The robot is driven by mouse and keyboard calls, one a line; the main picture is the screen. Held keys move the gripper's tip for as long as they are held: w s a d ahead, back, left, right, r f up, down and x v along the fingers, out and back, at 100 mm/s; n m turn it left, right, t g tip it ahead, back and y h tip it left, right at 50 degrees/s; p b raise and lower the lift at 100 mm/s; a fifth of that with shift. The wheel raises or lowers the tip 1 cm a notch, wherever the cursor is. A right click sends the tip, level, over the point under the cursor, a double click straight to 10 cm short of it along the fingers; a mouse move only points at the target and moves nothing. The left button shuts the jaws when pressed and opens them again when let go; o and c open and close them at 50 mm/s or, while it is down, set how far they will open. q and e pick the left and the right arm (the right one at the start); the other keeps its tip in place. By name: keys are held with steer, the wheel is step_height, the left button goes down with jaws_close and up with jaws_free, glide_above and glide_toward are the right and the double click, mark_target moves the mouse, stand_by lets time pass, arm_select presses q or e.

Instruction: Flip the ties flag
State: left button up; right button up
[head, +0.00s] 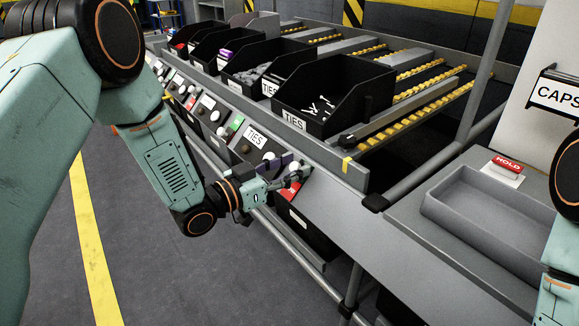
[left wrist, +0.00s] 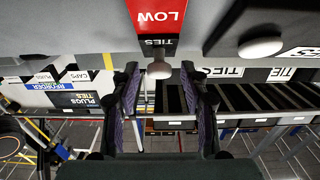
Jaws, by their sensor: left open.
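The ties flag is a red plate reading LOW (left wrist: 160,14) above a black TIES label (left wrist: 158,41), with a pale round knob (left wrist: 158,70) below it in the left wrist view. My left gripper (left wrist: 163,78) is open, with its purple-padded fingers on either side of the knob; contact cannot be told. In the head view my left gripper (head: 285,172) reaches the near end of the sloped panel, beside a red flag (head: 290,190) that it partly covers. My right gripper is out of view.
A black TIES bin (head: 335,100) holds white pieces above the panel (head: 225,127) with several knobs. A grey tray (head: 490,225) and a red HOLD marker (head: 507,163) are at right. A rail post stands between. Floor at left is clear.

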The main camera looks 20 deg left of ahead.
arm_select(q)
steer(key=v, duration=1.2)
stand_by(0.6)
